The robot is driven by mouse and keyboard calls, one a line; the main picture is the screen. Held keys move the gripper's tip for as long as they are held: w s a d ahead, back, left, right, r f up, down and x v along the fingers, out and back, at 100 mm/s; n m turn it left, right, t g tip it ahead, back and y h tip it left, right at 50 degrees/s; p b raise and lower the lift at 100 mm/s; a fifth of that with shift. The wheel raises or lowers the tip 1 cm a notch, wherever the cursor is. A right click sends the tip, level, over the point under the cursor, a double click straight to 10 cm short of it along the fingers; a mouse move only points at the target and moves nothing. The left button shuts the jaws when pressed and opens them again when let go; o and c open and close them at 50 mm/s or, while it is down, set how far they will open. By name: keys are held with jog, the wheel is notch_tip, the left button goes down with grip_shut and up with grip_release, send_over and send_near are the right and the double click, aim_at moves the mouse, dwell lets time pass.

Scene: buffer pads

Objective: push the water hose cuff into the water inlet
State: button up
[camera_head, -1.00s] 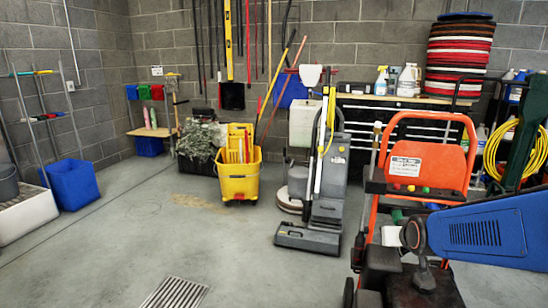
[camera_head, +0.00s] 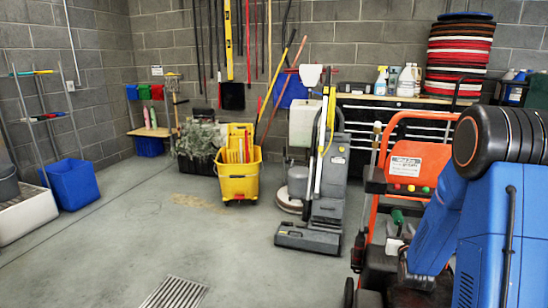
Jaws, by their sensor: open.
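My blue arm with a black round joint fills the right side of the head view, and its lower end reaches down over the orange-framed machine (camera_head: 408,160). I cannot make out the fingers of my gripper. The machine has a white label and red, yellow and green knobs on its panel. A small green part (camera_head: 397,215) shows below the panel, with a pale part beneath it. I cannot pick out the water hose cuff or the water inlet. My arm hides much of the machine's right and lower side.
A grey upright floor machine (camera_head: 325,190) stands left of the orange one. A yellow mop bucket (camera_head: 238,184) and a blue bin (camera_head: 72,184) stand farther left. A drain grate (camera_head: 174,293) lies in the open floor at front.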

aim_at(399, 222)
jog(key=shift+w+d+f+t+h, duration=0.15)
jog(key=shift+d+f+t+h, duration=0.15)
jog(key=shift+d+f+t, duration=0.35)
jog(key=shift+d+f, duration=0.1)
jog(key=shift+f, duration=0.05)
jog(key=shift+x, duration=4.5)
jog(key=shift+f, duration=0.15)
grip_shut()
